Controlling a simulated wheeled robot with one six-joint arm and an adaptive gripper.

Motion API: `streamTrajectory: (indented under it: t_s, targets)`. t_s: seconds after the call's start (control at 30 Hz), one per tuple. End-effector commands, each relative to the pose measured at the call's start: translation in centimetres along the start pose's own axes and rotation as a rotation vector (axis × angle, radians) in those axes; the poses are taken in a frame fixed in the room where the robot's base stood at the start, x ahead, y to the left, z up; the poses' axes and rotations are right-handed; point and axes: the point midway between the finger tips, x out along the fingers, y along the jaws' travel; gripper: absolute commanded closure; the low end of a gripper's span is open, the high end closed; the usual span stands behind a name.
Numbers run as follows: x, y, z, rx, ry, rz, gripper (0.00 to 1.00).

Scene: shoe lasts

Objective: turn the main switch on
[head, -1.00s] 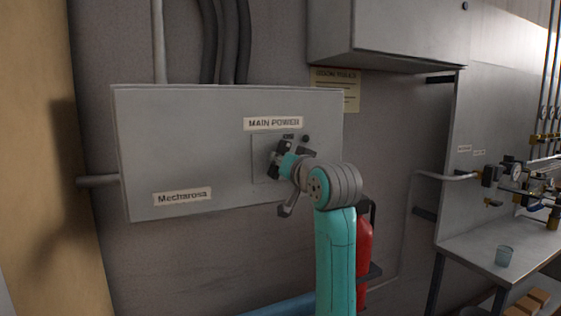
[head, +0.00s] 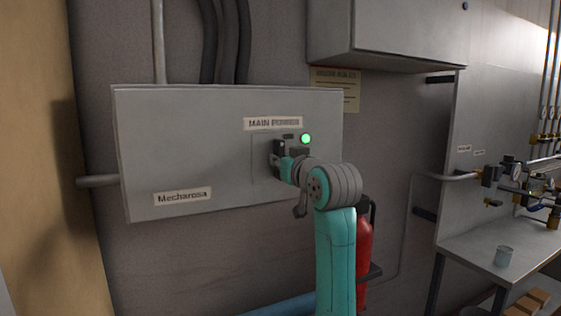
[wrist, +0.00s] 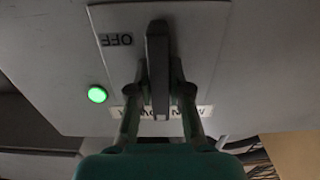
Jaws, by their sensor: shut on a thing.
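The grey power box (head: 185,140) hangs on the wall and carries a "MAIN POWER" label (head: 273,123). A round green lamp (head: 306,139) on it is lit; it also shows in the wrist view (wrist: 97,94). My gripper (head: 278,160) is at the switch plate below the label. In the wrist view my gripper (wrist: 159,90) is shut on the dark switch handle (wrist: 158,55), one finger on each side. An "OFF" mark (wrist: 116,40) shows upside down beside the handle. The handle is mostly hidden by my gripper in the head view.
A red extinguisher (head: 364,255) stands behind my arm. A grey cabinet (head: 390,35) juts out above right. The wall left of the box is clear.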

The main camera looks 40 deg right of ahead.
Motion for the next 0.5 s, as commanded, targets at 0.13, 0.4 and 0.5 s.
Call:
streamTrajectory:
  t_s: [0.13, 0.4, 0.5]
  targets:
    - [0.02, 0.01, 0.07, -0.001, -0.002, 0.0, 1.0]
    - [0.02, 0.0, 0.05, 0.0, -0.001, 0.0, 0.56]
    - [0.01, 0.0, 0.03, 0.0, -0.001, 0.0, 0.56]
